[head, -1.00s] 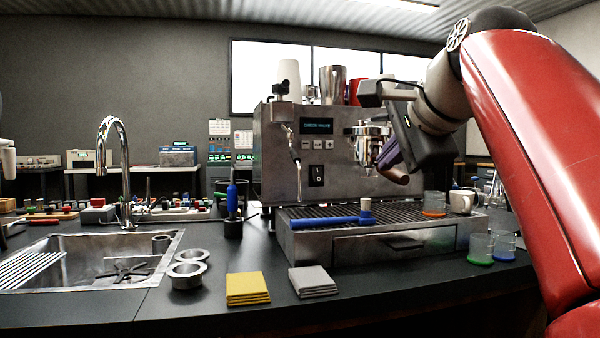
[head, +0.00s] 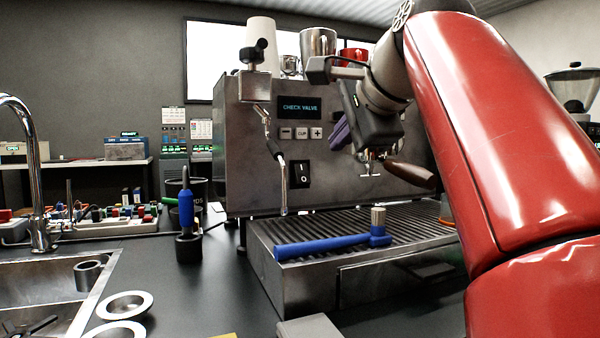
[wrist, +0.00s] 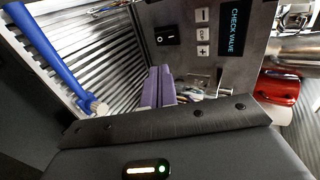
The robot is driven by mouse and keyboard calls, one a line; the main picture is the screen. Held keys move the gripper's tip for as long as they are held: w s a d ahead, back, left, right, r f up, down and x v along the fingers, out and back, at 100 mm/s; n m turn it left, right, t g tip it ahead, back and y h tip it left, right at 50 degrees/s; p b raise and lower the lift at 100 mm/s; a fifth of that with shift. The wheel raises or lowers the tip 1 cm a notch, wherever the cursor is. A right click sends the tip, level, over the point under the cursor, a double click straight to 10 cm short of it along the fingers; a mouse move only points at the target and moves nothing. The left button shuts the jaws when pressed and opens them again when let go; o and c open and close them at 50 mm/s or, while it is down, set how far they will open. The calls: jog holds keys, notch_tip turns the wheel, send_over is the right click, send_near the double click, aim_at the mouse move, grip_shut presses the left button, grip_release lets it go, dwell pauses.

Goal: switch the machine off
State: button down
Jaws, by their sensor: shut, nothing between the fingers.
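The espresso machine (head: 236,165) stands on the counter with its display (head: 299,108) lit and reading "CHECK VALVE". Its power switch (head: 301,174) is a black rocker marked I and O, low on the front panel under several small buttons. It also shows in the wrist view (wrist: 166,40). I cannot tell which side is pressed. My gripper (head: 340,133) has purple fingers, shut and empty. In the head view it is right of the switch and higher; its fingers (wrist: 157,85) appear apart from the switch in the wrist view.
A steam wand (head: 283,185) hangs just left of the switch. A portafilter handle (head: 410,174) sticks out right of my gripper. Cups stand on top of the machine. A sink (head: 50,275) is at left.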

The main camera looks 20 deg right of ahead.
aim_at(304, 181)
jog(key=shift+w, duration=0.1)
jog(key=b+x, duration=0.1)
jog(key=x, duration=1.3)
jog(key=f+t+b, duration=0.1)
jog(key=b, duration=0.2)
jog(key=shift+w+f, duration=0.1)
jog(key=shift+f, duration=0.1)
jog(key=t+b, duration=0.1)
jog(key=b, duration=0.2)
jog(key=shift+f, duration=0.3)
jog(key=shift+w+r+t, duration=0.15)
jog(key=shift+r+t, duration=0.15)
jog(key=shift+r, duration=0.05)
